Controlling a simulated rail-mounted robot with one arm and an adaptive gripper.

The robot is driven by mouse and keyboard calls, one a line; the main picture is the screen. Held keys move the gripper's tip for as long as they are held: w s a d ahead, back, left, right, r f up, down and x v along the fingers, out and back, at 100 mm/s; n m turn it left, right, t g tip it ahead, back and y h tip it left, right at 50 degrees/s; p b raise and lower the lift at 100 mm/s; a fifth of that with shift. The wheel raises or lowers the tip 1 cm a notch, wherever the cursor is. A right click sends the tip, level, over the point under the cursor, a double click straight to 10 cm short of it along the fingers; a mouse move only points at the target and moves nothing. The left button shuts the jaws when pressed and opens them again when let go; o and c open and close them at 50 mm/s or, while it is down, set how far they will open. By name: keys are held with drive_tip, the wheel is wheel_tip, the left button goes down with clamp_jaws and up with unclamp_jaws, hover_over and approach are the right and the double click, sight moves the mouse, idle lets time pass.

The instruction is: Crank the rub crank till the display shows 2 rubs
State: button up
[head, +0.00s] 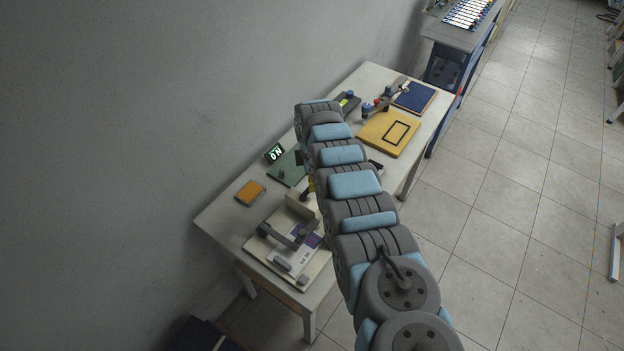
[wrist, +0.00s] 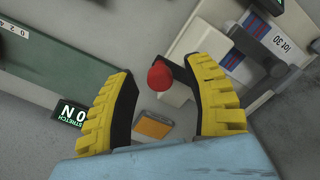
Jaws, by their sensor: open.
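My gripper (wrist: 164,92) is open, its two yellow-ridged fingers spread apart in the wrist view. A red knob (wrist: 160,74) shows in the gap between the fingertips; I see no clear contact. A grey lever (wrist: 258,72) on a pale device lies to its right; I cannot tell whether the knob joins it. A small black display (wrist: 71,117) left of the fingers reads like "NO" beside the word "STRETCH". It also shows in the head view (head: 275,153). No "rub" label is legible. In the head view my arm hides most of the gripper and the knob.
A pale device with a grey lever (head: 287,236) stands at the table's near end. A green plate (head: 287,169) and an orange pad (head: 250,192) lie close by. A yellow board (head: 373,139) and blue pad (head: 415,97) lie farther back. A wall borders the table's left side.

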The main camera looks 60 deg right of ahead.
clamp_jaws()
drive_tip(key=shift+s+r+p, duration=0.1)
drive_tip(key=shift+p, duration=0.4)
